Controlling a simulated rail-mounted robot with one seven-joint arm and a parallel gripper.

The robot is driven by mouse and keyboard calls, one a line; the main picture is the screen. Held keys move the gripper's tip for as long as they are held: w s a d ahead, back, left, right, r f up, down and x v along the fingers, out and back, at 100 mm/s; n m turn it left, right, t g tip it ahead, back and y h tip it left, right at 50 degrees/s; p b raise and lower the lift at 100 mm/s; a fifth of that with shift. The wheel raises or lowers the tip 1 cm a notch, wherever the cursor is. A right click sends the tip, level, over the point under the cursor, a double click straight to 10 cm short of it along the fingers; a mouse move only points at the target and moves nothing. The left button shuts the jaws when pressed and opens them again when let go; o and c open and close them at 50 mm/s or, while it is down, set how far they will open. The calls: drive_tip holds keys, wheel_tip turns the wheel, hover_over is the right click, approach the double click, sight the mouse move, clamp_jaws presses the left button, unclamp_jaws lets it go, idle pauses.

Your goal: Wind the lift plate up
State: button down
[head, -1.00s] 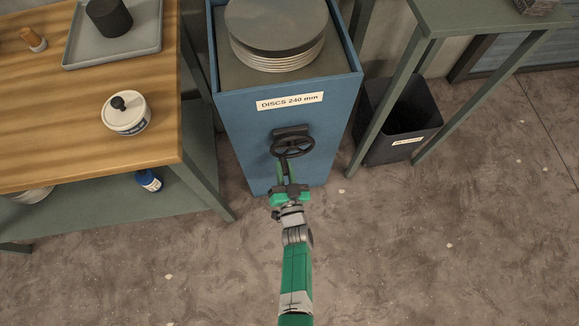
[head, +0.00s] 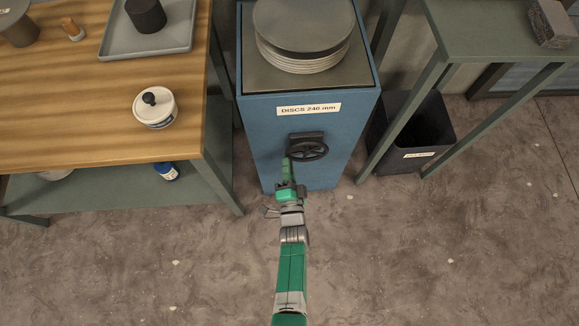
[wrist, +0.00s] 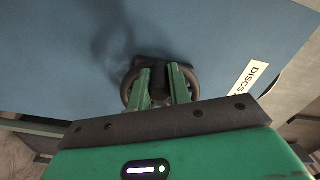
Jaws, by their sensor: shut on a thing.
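The black handwheel (head: 309,151) is on the front of the blue cabinet, below a label reading DISCS 240 mm. My gripper (head: 287,162) reaches the wheel's left side in the head view. In the wrist view my gripper (wrist: 160,73) has its two green fingers over the wheel (wrist: 127,88), shut on a dark part of it between them. The grey lift plate (head: 258,80) lies in the cabinet's open top, near the rim, and carries a stack of grey discs (head: 303,28).
A wooden table (head: 60,125) with a white lidded tub (head: 155,107) and a grey tray (head: 180,47) stands left of the cabinet (head: 277,128). A dark bin (head: 385,152) stands under a green bench (head: 470,43) at right. The floor in front is clear.

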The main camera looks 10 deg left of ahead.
drive_tip(key=shift+r+m, duration=0.25)
drive_tip(key=shift+m, duration=0.25)
drive_tip(key=c, duration=1.3)
unclamp_jaws()
drive_tip(key=p+v, duration=0.4)
drive_tip(key=v, duration=0.4)
